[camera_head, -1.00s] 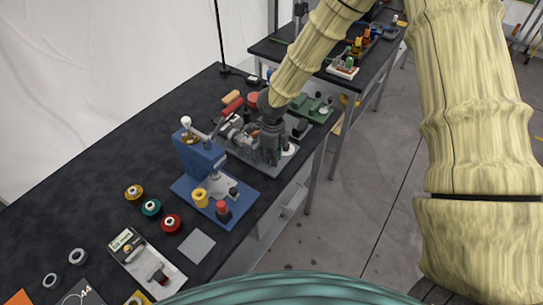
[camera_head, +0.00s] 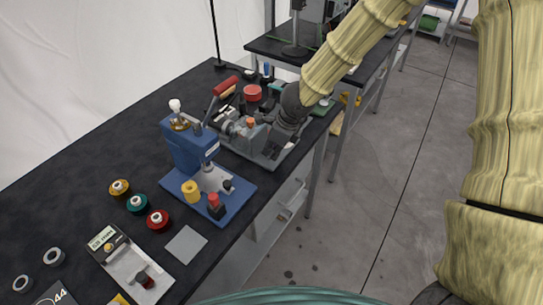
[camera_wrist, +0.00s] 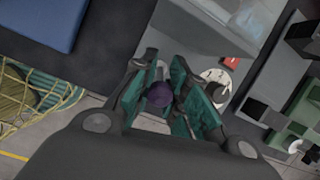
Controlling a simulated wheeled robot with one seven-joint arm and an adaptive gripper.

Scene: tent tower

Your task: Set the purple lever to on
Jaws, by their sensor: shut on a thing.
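The purple lever's round knob (camera_wrist: 160,95) shows in the wrist view between the green finger pads. The rest of the lever is hidden by the fingers. My gripper (camera_wrist: 167,84) is shut on the knob. In the head view my gripper (camera_head: 286,122) is at the right end of the grey machine (camera_head: 258,152) near the bench's front edge. The purple knob cannot be made out in the head view, where my gripper covers that area.
A blue press (camera_head: 190,148) with a white knob stands left of the grey machine. A red handle (camera_head: 225,87) rises behind that machine. Several coloured spools (camera_head: 137,203) and a grey plate (camera_head: 186,245) lie in front.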

